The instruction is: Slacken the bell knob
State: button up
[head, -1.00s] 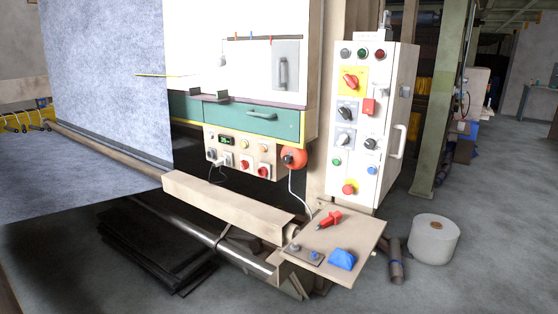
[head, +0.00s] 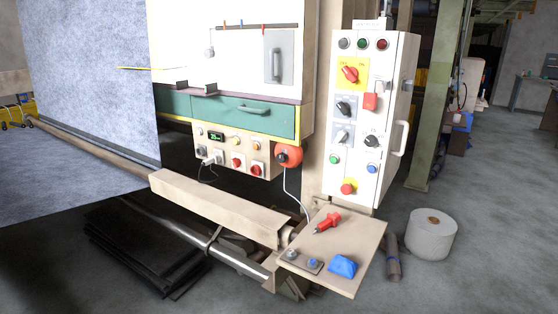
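No knob in the head view carries a mark that I can read as the bell knob. A beige control strip (head: 212,146) under a green drawer bears several small knobs, among them a red one (head: 257,170). A tall white control cabinet (head: 388,185) carries several rotary switches, including a red one on yellow (head: 349,74). A small plate on the beige shelf holds a grey knob (head: 292,255) and a blue knob (head: 313,263). My gripper is not in view.
The beige shelf (head: 352,232) juts out below the cabinet, with a red tool (head: 327,223) and a blue block (head: 342,266) on it. A white roll (head: 431,235) and a dark tube (head: 393,258) stand on the floor to the right. Floor beyond the roll is clear.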

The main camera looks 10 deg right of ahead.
aim_at(281, 158)
jog(key=z, duration=0.05)
jog(key=k, duration=0.65)
jog(key=u, duration=0.2)
jog(key=i, duration=0.9)
jog(key=u, duration=0.8)
jog(key=i, duration=0.4)
jog(key=u, duration=0.2)
